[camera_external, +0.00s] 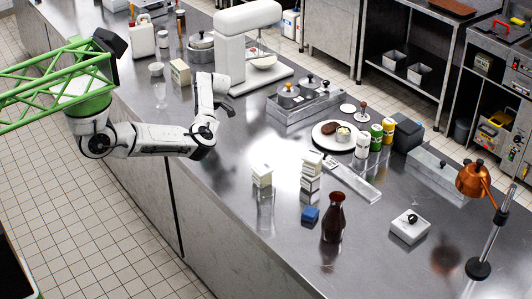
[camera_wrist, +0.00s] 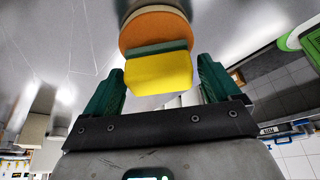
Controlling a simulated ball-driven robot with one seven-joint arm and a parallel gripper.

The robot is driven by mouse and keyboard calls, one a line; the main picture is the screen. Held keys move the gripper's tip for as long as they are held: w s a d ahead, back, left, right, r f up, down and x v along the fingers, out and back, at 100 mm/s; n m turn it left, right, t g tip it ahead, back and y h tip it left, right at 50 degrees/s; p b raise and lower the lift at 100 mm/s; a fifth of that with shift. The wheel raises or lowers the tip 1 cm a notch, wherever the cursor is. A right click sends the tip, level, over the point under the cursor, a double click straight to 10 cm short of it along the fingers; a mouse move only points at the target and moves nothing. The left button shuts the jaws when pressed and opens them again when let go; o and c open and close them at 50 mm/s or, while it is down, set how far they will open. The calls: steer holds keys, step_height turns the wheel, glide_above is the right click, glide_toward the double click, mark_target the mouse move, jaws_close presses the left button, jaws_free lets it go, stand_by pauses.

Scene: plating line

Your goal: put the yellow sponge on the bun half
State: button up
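In the wrist view, the yellow sponge (camera_wrist: 158,74) with a dark green layer lies between the two green fingers of my gripper (camera_wrist: 159,68). Its green side faces a round orange-brown piece, apparently the bun half (camera_wrist: 153,29), and seems to touch it. The fingers stand wide apart, with a narrow gap beside the sponge, clearest on the right. In the external view my arm reaches over the counter's left part near the white stand mixer. My gripper's fingers, the sponge and the bun half cannot be made out there.
The white stand mixer (camera_external: 231,51) stands close beside my arm. A steel container unit (camera_external: 290,110) and a white plate (camera_external: 322,142) with food are to the right. A brown bottle (camera_external: 333,218) and blue block (camera_external: 310,215) stand nearer the front. Bare counter (camera_external: 225,160) lies between.

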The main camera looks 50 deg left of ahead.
steer(key=shift+o, duration=0.7)
steer(key=shift+r, duration=0.1)
steer(key=shift+r, duration=0.2)
steer(key=b+v, duration=0.2)
steer(key=v, duration=0.9)
steer(key=shift+w+r, duration=0.15)
steer(key=shift+r, duration=0.2)
